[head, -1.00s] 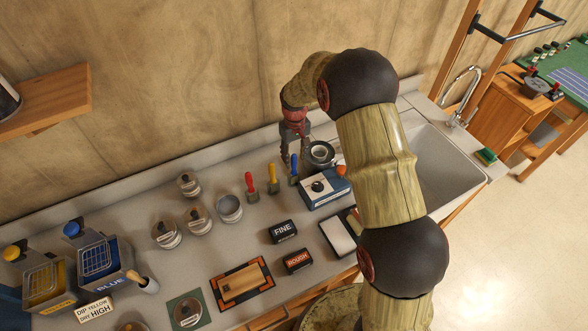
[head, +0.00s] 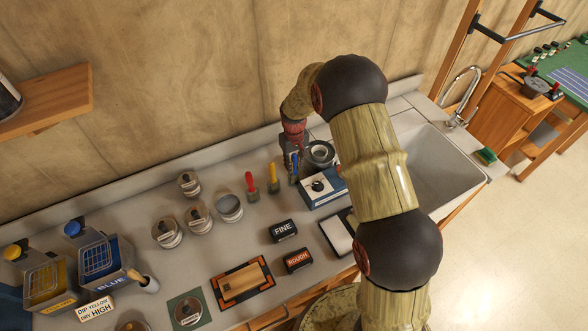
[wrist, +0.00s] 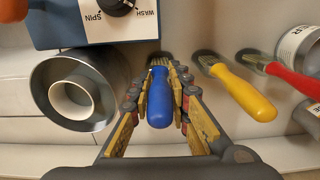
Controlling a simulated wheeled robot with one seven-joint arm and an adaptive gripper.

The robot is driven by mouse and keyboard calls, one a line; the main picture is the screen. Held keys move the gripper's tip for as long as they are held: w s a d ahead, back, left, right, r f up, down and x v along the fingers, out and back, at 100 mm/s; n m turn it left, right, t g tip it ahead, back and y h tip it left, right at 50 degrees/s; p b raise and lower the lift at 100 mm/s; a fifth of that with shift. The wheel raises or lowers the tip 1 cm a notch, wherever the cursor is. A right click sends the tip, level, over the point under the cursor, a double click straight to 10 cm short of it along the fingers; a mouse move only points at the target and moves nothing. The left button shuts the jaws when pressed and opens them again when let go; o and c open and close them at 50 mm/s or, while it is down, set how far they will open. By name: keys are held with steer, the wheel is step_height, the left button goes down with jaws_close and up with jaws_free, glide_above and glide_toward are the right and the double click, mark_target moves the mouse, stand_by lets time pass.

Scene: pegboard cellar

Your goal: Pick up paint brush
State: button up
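Three brushes stand in a row with handles up. The blue-handled brush (wrist: 159,98) is between the two fingers of my gripper (wrist: 164,75) in the wrist view. The fingers are on either side of the blue handle with narrow gaps, and I see no clear grip. In the head view my gripper (head: 291,172) is low at the blue brush, which is mostly hidden. The yellow-handled brush (wrist: 243,92) and red-handled brush (wrist: 295,78) stand to its right in the wrist view. In the head view, the yellow brush (head: 273,176) and red brush (head: 251,186) are left of my gripper.
A blue-and-white wash/spin box (head: 322,190) and a round grey metal cup (wrist: 45,92) are close to the gripper. An open can (head: 230,208) and several lidded cans stand left. Fine (head: 283,231) and rough (head: 297,261) blocks lie in front. The sink (head: 440,165) is right.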

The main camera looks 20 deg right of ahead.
mark_target(294, 154)
jaws_close()
step_height(294, 154, up, 10)
stand_by(0.7)
steer(key=shift+c, duration=0.3)
jaws_free()
steer(key=shift+c, duration=1.1)
jaws_close()
